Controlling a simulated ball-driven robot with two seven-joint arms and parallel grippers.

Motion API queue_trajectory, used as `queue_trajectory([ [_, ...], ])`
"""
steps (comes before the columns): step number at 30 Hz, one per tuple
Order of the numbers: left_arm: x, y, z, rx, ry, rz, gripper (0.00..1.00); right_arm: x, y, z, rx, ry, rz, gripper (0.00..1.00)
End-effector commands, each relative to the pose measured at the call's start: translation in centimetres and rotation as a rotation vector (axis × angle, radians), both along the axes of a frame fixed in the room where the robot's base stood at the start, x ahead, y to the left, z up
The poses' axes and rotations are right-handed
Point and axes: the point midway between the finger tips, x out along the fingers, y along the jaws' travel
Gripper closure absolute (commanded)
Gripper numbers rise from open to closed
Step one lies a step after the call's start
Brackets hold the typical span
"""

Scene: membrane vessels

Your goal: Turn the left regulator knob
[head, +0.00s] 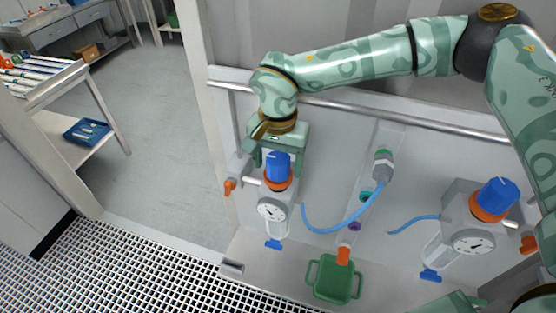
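The left regulator has a blue knob (278,166) on an orange collar, above a grey body with a round white dial (270,212). My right gripper (278,158), green, is at the far side of this knob. Its fingers are apart, one showing to each side of the knob. The knob hides part of the gripper, so I cannot tell whether the fingers touch it. A second regulator with a blue knob (494,196) and a dial (474,243) stands at the right.
A blue hose (336,229) runs from the left regulator to a grey-green connector (382,164). A green tray-like vessel (334,279) with handles sits at the front. A metal rail (390,116) crosses behind. Open floor lies to the left.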

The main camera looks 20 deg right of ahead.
Motion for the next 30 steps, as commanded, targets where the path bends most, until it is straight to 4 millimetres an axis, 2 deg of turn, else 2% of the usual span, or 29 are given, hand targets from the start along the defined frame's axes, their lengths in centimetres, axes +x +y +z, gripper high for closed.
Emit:
queue_trajectory([
  [5, 0.0, 0.0, 0.0, 0.000, 0.000, 0.000, 0.20, 0.0, 0.0, 0.1, -0.001, 0.001, 0.000, 0.31],
  [8, 0.0, 0.0, -0.2, 0.000, 0.001, 0.000, 0.20, 0.0, 0.0, 1.0, 0.000, -0.001, 0.000, 0.31],
  [11, 0.0, 0.0, -0.4, 0.000, 0.001, 0.000, 0.20, 0.0, 0.0, 2.8, 0.001, -0.003, 0.000, 0.31],
  [21, -0.1, 0.0, -0.9, 0.001, 0.002, 0.000, 0.20, 0.1, 0.0, 12.0, 0.000, -0.005, -0.002, 0.31],
  [25, -0.1, 0.0, -1.0, 0.000, 0.001, 0.000, 0.20, 0.1, 0.0, 14.4, 0.000, -0.002, 0.000, 0.31],
  [30, -0.1, 0.0, -0.9, 0.000, 0.001, 0.000, 0.20, 0.0, 0.0, 16.1, 0.000, 0.000, 0.000, 0.31],
])
